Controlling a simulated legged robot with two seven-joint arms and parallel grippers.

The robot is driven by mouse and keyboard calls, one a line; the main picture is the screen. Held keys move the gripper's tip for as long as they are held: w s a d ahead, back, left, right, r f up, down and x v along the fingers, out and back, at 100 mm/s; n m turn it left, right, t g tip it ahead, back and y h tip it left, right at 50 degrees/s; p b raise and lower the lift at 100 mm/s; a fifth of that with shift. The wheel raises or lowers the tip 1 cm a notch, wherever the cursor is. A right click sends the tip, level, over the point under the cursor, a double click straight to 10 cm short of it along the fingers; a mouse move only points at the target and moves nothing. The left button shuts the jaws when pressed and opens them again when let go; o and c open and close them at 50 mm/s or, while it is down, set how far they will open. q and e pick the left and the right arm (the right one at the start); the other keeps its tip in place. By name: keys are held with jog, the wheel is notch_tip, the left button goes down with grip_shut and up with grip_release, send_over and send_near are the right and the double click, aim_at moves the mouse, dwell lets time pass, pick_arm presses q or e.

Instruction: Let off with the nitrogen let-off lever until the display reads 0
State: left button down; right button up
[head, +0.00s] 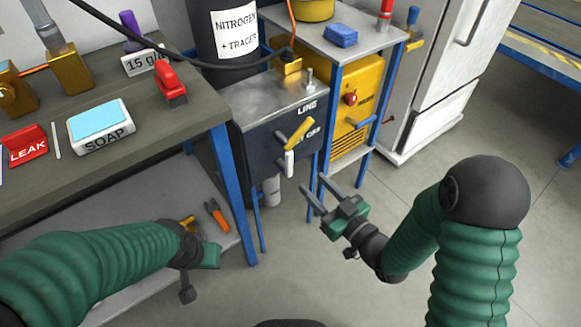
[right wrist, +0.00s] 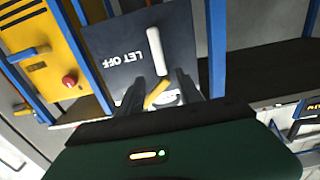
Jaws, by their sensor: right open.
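Which one is the let-off lever is not certain. The right wrist view shows the white handle (right wrist: 155,50) beside the upside-down LET OFF lettering, and the yellow lever (right wrist: 157,94) between the fingers in the picture. My right gripper (head: 316,188) is open, below and right of the handle, apparently apart from it. My left gripper (head: 200,252) is by the lower shelf, its jaws unclear. No readable pressure display shows.
A workbench (head: 195,130) at left holds a soap box (head: 101,125), a red LEAK box (head: 25,146) and a red tool (head: 170,85). Blue-legged stand (head: 345,45) and yellow machine (head: 358,90) stand right of the dark box. Floor (head: 400,185) at right is clear.

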aim_at(291, 160)
jog(key=b+x, duration=0.3)
jog(key=x, duration=0.8)
jog(key=shift+w+a+r, duration=0.15)
jog(key=shift+w, duration=0.1)
jog(key=shift+c, duration=0.3)
grip_shut()
dwell(0.4)
